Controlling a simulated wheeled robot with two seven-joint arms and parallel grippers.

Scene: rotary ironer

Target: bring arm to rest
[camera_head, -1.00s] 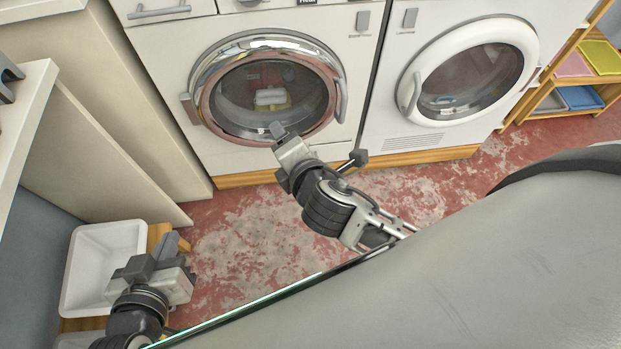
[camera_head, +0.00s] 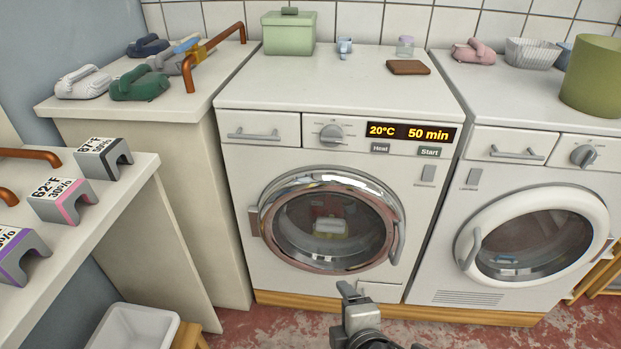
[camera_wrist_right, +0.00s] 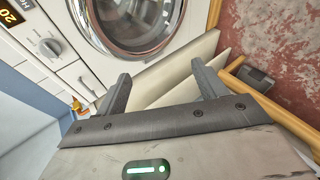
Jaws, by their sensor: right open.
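My right gripper (camera_head: 346,292) shows at the bottom middle of the head view, in front of the lower edge of the left washing machine (camera_head: 335,125). In the right wrist view its two fingers (camera_wrist_right: 162,88) are spread apart with nothing between them. The machine's round door (camera_head: 330,222) is closed, and a pale item shows dimly behind its glass. The door also shows at the top of the wrist view (camera_wrist_right: 128,22). My left gripper is not in the head view.
A white front-loader (camera_head: 535,235) stands to the right. A white counter (camera_head: 90,215) with several labelled grey blocks is at the left, above a white basin (camera_head: 135,328). A cabinet (camera_head: 185,105) carries folded cloths and a copper rail. Red floor shows at the bottom.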

